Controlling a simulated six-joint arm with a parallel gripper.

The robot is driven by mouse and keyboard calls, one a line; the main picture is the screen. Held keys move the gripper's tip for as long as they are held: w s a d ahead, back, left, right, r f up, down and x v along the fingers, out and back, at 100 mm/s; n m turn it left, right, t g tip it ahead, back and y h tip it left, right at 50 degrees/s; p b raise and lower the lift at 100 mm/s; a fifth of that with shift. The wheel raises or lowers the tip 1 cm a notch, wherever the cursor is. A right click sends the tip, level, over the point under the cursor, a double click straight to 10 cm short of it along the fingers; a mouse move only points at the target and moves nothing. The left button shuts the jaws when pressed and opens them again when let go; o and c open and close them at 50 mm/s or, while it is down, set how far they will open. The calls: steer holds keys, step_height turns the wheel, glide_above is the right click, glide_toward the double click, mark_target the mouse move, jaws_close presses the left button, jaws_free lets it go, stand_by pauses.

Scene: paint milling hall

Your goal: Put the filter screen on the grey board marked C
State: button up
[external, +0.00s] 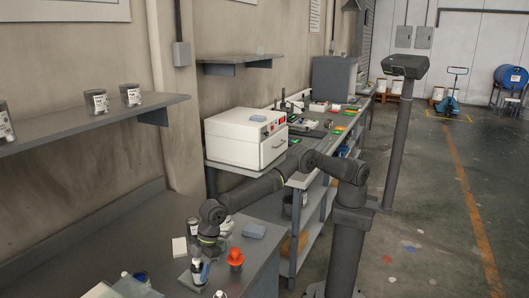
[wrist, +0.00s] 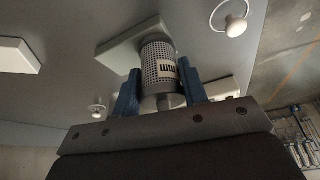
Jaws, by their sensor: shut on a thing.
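The filter screen (wrist: 158,62) is a grey perforated cylinder with a white label, seen in the wrist view. My gripper (wrist: 160,92) is shut on it, with one blue finger on each side. A flat grey-green board (wrist: 122,44) lies right behind the far end of the screen; I cannot tell whether they touch. No letter can be read on it. In the external view, my gripper (external: 201,270) is low over the near bench, and the board (external: 185,281) shows beneath it. The screen is small and partly hidden by the fingers there.
A pale board (external: 180,247), an orange-red knobbed object (external: 236,258) and a blue block (external: 254,231) lie close around my gripper. Bottles stand at the bench's front left. In the wrist view, another pale board (wrist: 15,55) and a white knobbed object (wrist: 237,25) flank the screen.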

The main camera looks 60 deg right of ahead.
steer(key=shift+f, duration=0.1)
steer(key=o, duration=1.1)
steer(key=shift+d+r, duration=0.1)
steer(key=shift+r, duration=0.35)
steer(key=v, duration=1.1)
steer(key=shift+d+r, duration=0.1)
